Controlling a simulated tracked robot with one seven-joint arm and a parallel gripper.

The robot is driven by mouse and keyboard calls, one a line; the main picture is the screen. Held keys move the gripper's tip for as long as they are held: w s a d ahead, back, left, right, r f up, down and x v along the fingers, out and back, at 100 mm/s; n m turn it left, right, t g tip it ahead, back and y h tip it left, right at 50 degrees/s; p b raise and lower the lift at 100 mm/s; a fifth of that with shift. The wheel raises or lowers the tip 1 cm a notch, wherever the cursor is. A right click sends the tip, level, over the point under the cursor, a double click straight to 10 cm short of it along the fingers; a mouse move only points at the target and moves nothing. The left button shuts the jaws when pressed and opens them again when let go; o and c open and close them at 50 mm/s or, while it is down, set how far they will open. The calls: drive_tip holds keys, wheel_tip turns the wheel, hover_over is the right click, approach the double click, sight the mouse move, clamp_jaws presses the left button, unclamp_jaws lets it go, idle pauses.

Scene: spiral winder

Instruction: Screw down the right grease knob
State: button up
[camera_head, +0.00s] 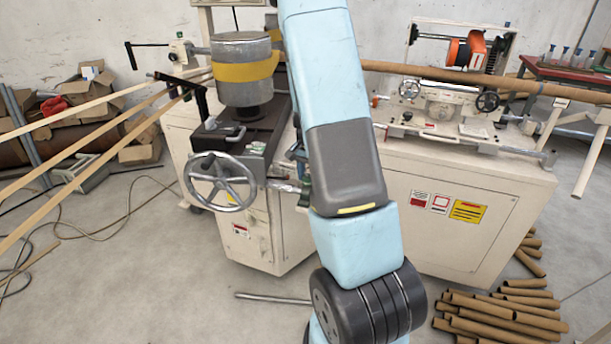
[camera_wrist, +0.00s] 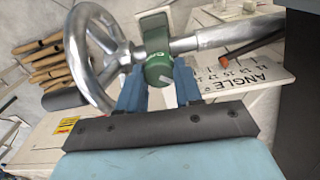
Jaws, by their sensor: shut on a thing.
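The grease knob, a green rounded cap (camera_wrist: 157,68), sits between the two blue fingers of my gripper (camera_wrist: 160,82) in the wrist view. The fingers are shut on its sides. The knob is on a green body (camera_wrist: 152,30) beside a metal shaft (camera_wrist: 225,35). In the head view my arm hides most of the knob and gripper area. I cannot tell how deep the knob is screwed in.
A spoked handwheel (camera_wrist: 92,50) stands close to the left of my gripper; it also shows in the head view (camera_head: 218,182). An angle scale plate (camera_wrist: 240,75) lies to the right. Cardboard tubes (camera_head: 505,310) lie on the floor at the right.

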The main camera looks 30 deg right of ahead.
drive_tip(key=m, duration=0.7)
drive_tip(key=shift+s, duration=0.2)
idle(0.4)
drive_tip(key=o, duration=0.8)
drive_tip(key=shift+c, duration=0.2)
drive_tip(key=shift+w, duration=0.1)
drive_tip(key=shift+r, duration=0.25)
wheel_tip(320, 180, up, 13)
